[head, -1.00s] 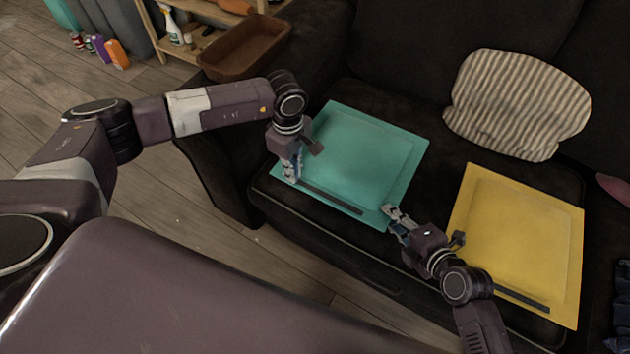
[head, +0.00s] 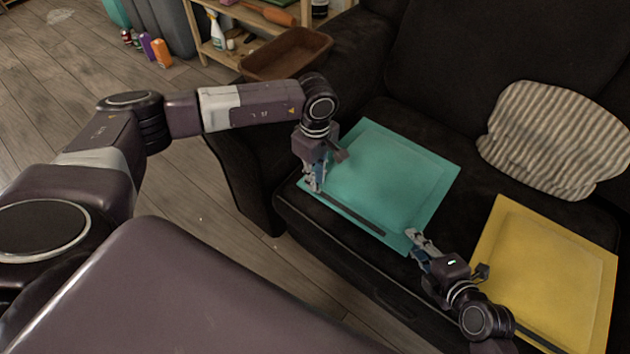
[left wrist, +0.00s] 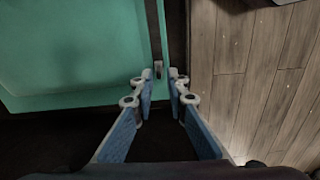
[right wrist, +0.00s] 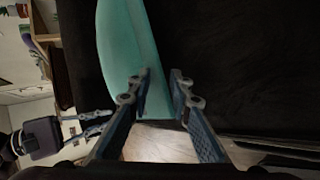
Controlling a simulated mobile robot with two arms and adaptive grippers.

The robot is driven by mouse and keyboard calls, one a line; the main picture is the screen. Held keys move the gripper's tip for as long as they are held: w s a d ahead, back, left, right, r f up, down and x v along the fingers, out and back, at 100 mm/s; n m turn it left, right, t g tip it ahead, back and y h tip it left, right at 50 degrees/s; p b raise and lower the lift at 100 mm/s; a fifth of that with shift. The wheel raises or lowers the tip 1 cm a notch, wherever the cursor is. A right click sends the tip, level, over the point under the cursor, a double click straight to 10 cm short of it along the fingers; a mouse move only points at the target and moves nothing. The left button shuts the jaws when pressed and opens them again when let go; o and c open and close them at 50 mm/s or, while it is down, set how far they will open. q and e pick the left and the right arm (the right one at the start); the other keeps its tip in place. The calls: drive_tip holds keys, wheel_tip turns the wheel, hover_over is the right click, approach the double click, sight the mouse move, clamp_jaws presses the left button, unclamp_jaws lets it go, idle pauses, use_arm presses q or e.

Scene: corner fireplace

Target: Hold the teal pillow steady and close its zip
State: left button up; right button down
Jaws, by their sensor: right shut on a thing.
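The teal pillow (head: 395,180) lies flat on the dark sofa seat. A dark zip strip (head: 355,216) runs along its front edge. My left gripper (head: 314,188) is over the front left corner, at the left end of the strip. In the left wrist view a small grey piece, seemingly the zip pull (left wrist: 158,69), is just ahead of its fingertips, which stand a little apart. My right gripper (head: 413,238) is shut on the pillow's front right corner; the teal cloth (right wrist: 155,95) shows between its fingers in the right wrist view.
A yellow pillow (head: 545,265) lies to the right, close to my right arm. A striped cushion (head: 555,140) leans on the sofa back. A brown tray (head: 287,54) is beyond the sofa's left arm. Wooden floor (head: 235,260) is open in front of the sofa.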

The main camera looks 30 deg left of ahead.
use_arm(q)
wheel_tip(320, 180, up, 10)
use_arm(e)
drive_tip(key=shift+d+f, duration=0.1)
idle(0.4)
drive_tip(key=c, duration=1.7)
unclamp_jaws()
drive_tip(key=shift+o, duration=0.2)
drive_tip(key=o, duration=0.6)
drive_tip(key=shift+c, duration=0.2)
